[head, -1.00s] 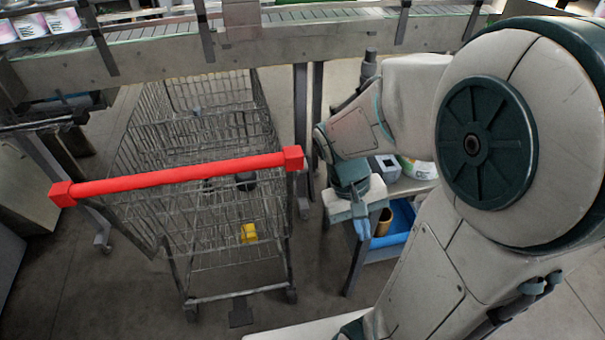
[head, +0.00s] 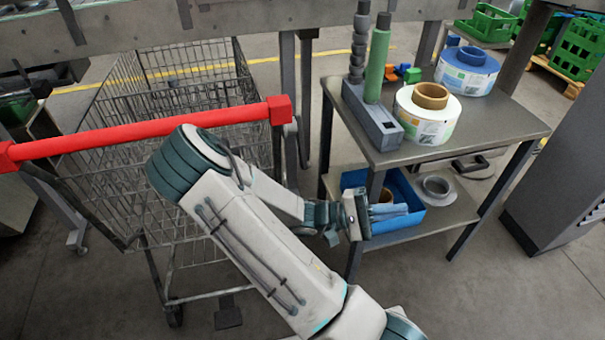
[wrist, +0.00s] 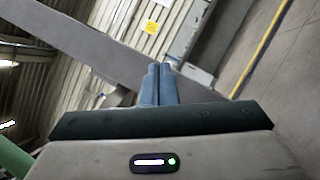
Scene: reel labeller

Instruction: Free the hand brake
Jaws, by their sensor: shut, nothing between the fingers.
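A wire cart with a red handle bar (head: 90,142) stands at the left in the head view. A dark flat piece (head: 228,313) shows low at the cart's near end; I cannot tell what it is. I cannot pick out a hand brake for certain. My gripper (head: 400,210) is right of the cart, by the lower shelf of a side table. Its blue fingers are together and empty; they also show shut in the wrist view (wrist: 158,82).
The side table (head: 470,125) holds label rolls (head: 425,118) and a grey device with a green cylinder (head: 378,60). A blue bin (head: 408,187) sits on its lower shelf, close to my gripper. A conveyor frame (head: 130,30) runs behind the cart. A grey cabinet (head: 560,150) stands at right.

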